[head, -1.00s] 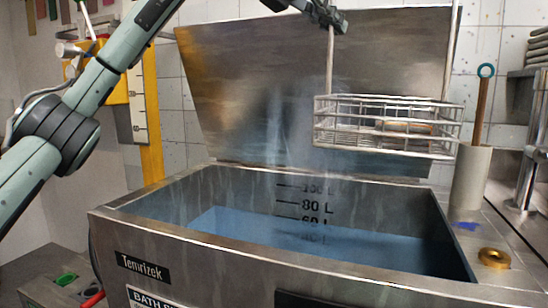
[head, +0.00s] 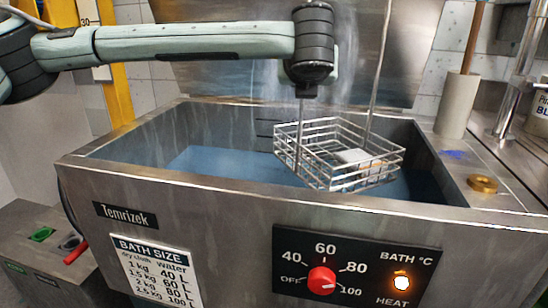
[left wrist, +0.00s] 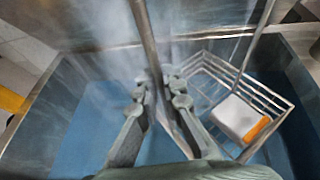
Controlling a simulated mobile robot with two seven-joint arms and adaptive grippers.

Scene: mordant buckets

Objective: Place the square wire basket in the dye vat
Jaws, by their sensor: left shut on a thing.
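The square wire basket (head: 308,163) hangs by its tall rods over the right front part of the open dye vat (head: 240,206). In the head view it looks slightly tilted and overlaps the front rim; its height above the blue bath (head: 215,160) is hard to judge. It holds a white block (head: 353,156) with an orange end, which also shows in the left wrist view (left wrist: 236,116). In that view my left gripper (left wrist: 158,90) is shut on a basket rod. In the head view my wrist hides the fingers. My right gripper is out of view.
The lid (head: 210,78) stands open behind the vat. The heat knob (head: 321,280) is on the front panel. Open bath surface lies left of the basket.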

